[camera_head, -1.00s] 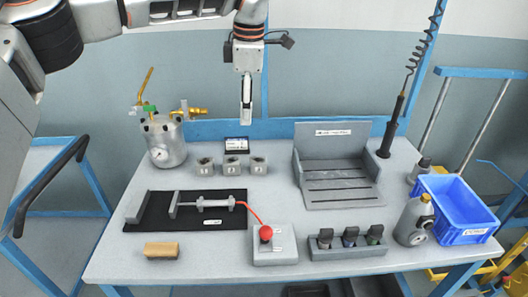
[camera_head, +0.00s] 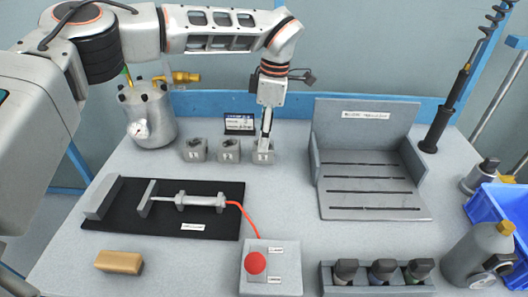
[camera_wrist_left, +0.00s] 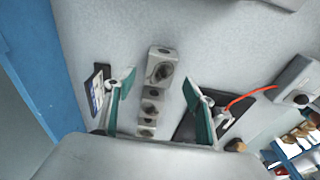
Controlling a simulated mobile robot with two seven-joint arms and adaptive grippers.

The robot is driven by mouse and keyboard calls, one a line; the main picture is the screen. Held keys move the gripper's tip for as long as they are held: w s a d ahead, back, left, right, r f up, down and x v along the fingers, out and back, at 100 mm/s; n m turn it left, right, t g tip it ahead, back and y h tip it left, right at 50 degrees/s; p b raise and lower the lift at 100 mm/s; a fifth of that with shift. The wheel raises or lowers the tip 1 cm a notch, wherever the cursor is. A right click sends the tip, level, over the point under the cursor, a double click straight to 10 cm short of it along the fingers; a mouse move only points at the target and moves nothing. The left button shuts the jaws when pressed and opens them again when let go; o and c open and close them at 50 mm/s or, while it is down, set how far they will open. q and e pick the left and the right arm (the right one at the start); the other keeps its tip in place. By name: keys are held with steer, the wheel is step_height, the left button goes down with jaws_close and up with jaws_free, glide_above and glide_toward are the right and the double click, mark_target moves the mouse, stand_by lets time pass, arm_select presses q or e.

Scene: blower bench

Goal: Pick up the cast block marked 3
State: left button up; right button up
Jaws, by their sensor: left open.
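Three grey cast blocks stand in a row at the back of the bench: a left one (camera_head: 195,150), a middle one (camera_head: 228,151) and a right one (camera_head: 263,153). Their marks are small; the right one appears to be the block marked 3. My left gripper (camera_head: 266,132) points down at this right block from above, its fingers seen edge-on. In the left wrist view, the left gripper (camera_wrist_left: 158,82) is open, with the nearest block (camera_wrist_left: 161,66) showing between its fingertips and the other blocks (camera_wrist_left: 150,106) lined up behind. I cannot tell the exact height gap. My right gripper is not in view.
A small sign (camera_head: 239,123) stands just behind the blocks. A metal pot (camera_head: 148,115) is at left, a slotted grey fixture (camera_head: 370,185) at right. A black mat (camera_head: 215,228) with a clamp and a red-button box (camera_head: 271,278) lie in front.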

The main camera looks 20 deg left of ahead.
arm_select(q)
step_height(320, 180, down, 5)
steer(key=shift+a+r+b, duration=0.15)
steer(key=shift+b, duration=0.25)
steer(key=shift+r, duration=0.1)
steer(key=c, duration=1.5)
